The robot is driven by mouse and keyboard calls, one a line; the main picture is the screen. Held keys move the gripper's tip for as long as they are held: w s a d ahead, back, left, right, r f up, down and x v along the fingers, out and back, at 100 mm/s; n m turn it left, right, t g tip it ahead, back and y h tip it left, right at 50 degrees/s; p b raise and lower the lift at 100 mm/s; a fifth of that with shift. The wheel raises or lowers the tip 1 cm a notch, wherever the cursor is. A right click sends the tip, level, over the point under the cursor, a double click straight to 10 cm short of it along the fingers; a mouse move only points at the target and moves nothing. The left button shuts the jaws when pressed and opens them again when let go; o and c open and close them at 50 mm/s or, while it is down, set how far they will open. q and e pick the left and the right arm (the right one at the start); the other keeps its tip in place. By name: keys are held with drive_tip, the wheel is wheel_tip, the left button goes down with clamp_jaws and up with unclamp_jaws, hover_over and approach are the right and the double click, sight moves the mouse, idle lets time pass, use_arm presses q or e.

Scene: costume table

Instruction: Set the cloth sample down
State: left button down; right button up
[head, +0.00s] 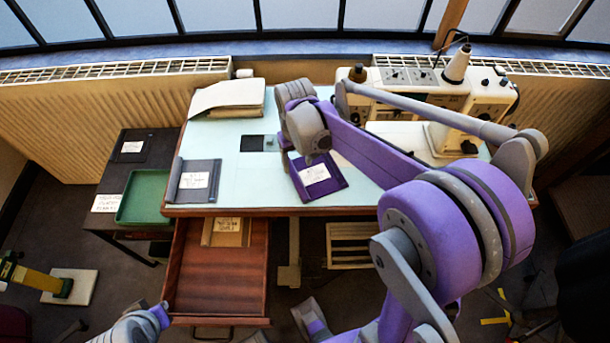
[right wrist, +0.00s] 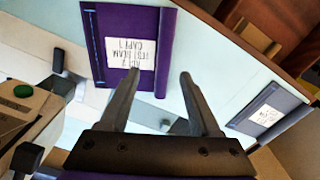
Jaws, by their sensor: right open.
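A purple cloth sample (head: 318,176) with a white written label lies on the pale top of the sewing table (head: 245,178), near its front edge. It also shows in the right wrist view (right wrist: 150,25), with the label upside down. My right gripper (right wrist: 157,82) is open above one edge of this sample, its left finger overlapping the label in the picture. I cannot tell whether the fingers touch it; nothing is gripped. In the head view my right wrist hides the fingers and part of the sample.
A grey labelled piece (head: 184,193) lies at the table's left edge. A cream stack (head: 228,96) and a sewing machine (head: 455,98) stand behind. A green tray (head: 143,196) is on the left side table. An open drawer (head: 215,275) juts out in front.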

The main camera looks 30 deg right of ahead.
sight(295, 176)
drive_tip(key=f, duration=0.6)
drive_tip(key=shift+w+a, duration=0.2)
drive_tip(key=shift+a, duration=0.1)
clamp_jaws()
